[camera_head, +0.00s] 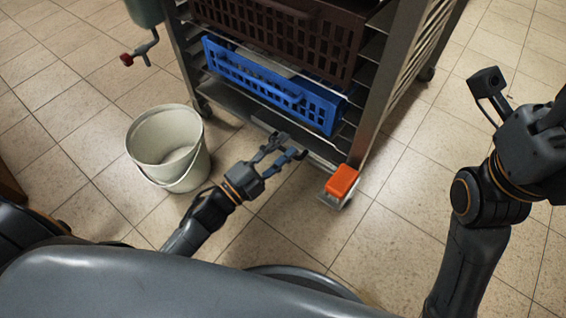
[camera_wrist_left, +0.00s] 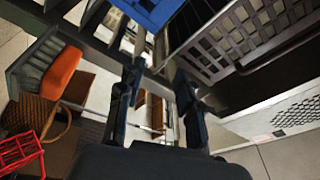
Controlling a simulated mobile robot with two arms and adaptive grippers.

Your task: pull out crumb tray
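The crumb tray (camera_head: 235,101) is a flat grey metal tray low in the wheeled rack, below the blue crate. Its front edge faces my left gripper (camera_head: 289,145). My left gripper is open, its two fingers spread close to that edge; I cannot tell whether they touch it. In the left wrist view the fingers (camera_wrist_left: 156,80) are apart with nothing clearly held between them. My right gripper (camera_head: 556,112) is at the right edge of the head view, partly cut off, away from the rack.
The rack holds a blue crate (camera_head: 270,84) and a dark brown crate (camera_head: 290,35). A pale bucket (camera_head: 168,146) stands to the left. Tiled floor in front is clear.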

